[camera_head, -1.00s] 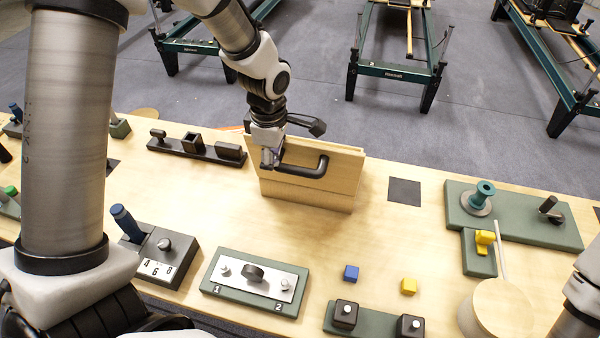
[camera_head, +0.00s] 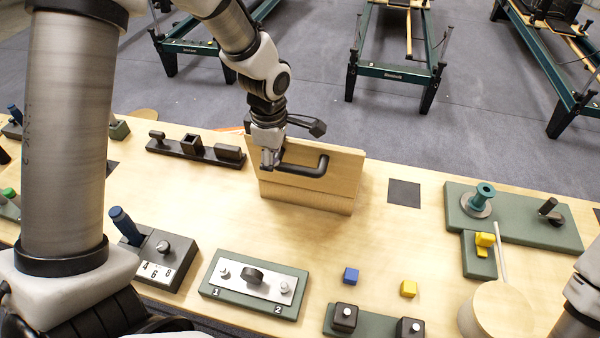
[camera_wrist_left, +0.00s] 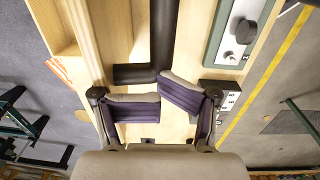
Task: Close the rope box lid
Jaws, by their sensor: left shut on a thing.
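The rope box (camera_head: 310,203) is a light wooden box near the far edge of the table. Its wooden lid (camera_head: 340,178) stands raised and steeply tilted, with its face toward me and a black bar handle (camera_head: 318,170) across it. My left gripper (camera_head: 270,160) is at the left end of the handle and shut on it. The inside of the box is hidden behind the lid. My right gripper is out of view; only part of that arm shows at the right edge.
A dark block rack (camera_head: 195,148) stands left of the box. A green spool board (camera_head: 530,228) is at right. The table just before the box is clear.

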